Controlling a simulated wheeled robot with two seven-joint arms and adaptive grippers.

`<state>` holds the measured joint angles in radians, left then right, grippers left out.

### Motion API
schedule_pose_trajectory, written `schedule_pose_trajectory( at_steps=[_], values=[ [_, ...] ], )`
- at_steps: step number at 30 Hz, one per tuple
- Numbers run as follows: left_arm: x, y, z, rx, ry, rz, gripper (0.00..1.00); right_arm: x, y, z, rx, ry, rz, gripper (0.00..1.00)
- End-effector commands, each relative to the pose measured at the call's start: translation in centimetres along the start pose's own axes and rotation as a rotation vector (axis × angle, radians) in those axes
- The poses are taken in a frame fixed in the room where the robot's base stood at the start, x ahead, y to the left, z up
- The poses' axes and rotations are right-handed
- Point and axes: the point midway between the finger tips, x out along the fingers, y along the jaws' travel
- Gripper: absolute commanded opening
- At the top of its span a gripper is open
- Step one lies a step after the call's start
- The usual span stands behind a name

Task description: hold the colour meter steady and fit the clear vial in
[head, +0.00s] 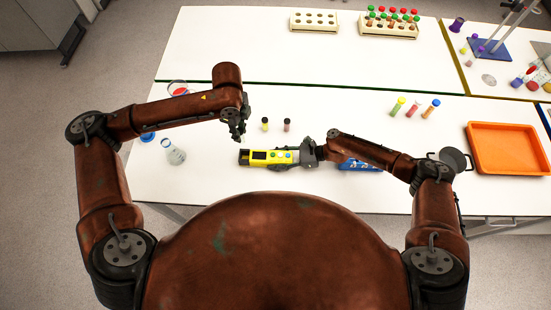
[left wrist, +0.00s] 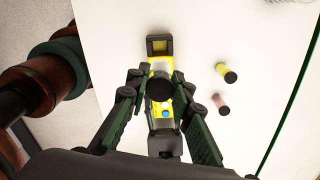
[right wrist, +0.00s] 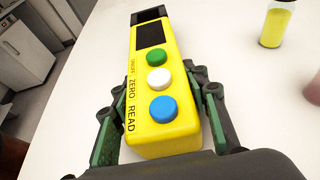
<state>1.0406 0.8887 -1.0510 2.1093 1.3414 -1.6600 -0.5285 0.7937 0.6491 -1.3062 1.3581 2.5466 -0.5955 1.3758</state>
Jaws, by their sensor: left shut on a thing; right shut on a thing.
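The yellow colour meter (head: 284,157) lies flat on the white table, with a dark screen and green, white and blue buttons. Its black end with a square opening (left wrist: 159,46) points left in the head view. My right gripper (right wrist: 155,105) is shut across the meter's body near the blue button. My left gripper (head: 238,136) points down above the table, near the meter's black end. It is shut on a vial with a round black cap (left wrist: 159,89), seen from above.
A yellow vial (head: 265,126) and a pinkish vial (head: 287,127) stand just behind the meter. A flask (head: 174,155) is at left. Several coloured tubes (head: 411,110) and an orange tray (head: 509,148) are at right. Racks (head: 314,27) stand far back.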

Motion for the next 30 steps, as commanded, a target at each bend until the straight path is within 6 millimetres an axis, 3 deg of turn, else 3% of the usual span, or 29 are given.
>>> schedule_pose_trajectory(
  at_steps=[10, 18, 30],
  values=[
    [0.1, 0.0, 0.0, 0.000, 0.000, 0.001, 0.00, 0.0, 0.0, 0.0, 0.000, 0.000, -0.001, 0.06],
    [5.1, 0.0, 0.0, 0.003, 0.001, 0.004, 0.00, 0.0, 0.0, 0.0, 0.000, 0.000, -0.001, 0.05],
    [7.8, 0.0, 0.0, 0.006, 0.000, 0.002, 0.00, 0.0, 0.0, 0.0, 0.000, 0.000, -0.001, 0.05]
  ],
)
